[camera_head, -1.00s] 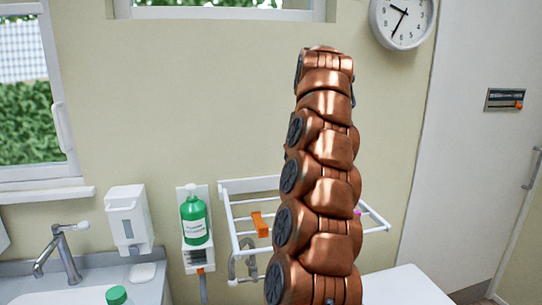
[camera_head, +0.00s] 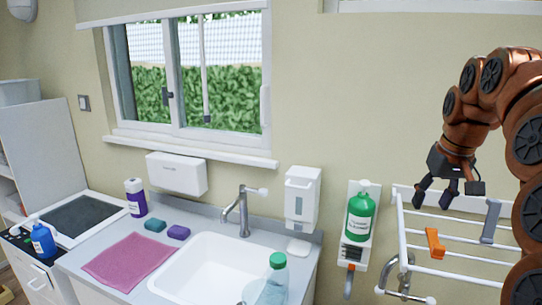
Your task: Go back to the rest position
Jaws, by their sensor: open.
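My gripper (camera_head: 435,196) shows at the right of the head view, at the end of my copper-coloured arm. It points down with its dark fingers spread and nothing between them. It is in front of the wall, over the left part of a white wall rack (camera_head: 450,252) in the picture. I cannot tell how far it is from the rack. An orange clip (camera_head: 435,243) and a grey clip (camera_head: 491,222) sit on the rack's bars.
A green bottle (camera_head: 360,217) stands in a wall holder left of the rack. The counter has a sink (camera_head: 215,270), a tap (camera_head: 241,212), a clear bottle with green cap (camera_head: 277,262), a pink cloth (camera_head: 126,262), two sponges and a purple-labelled bottle (camera_head: 136,198). A blue bottle (camera_head: 42,240) stands far left.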

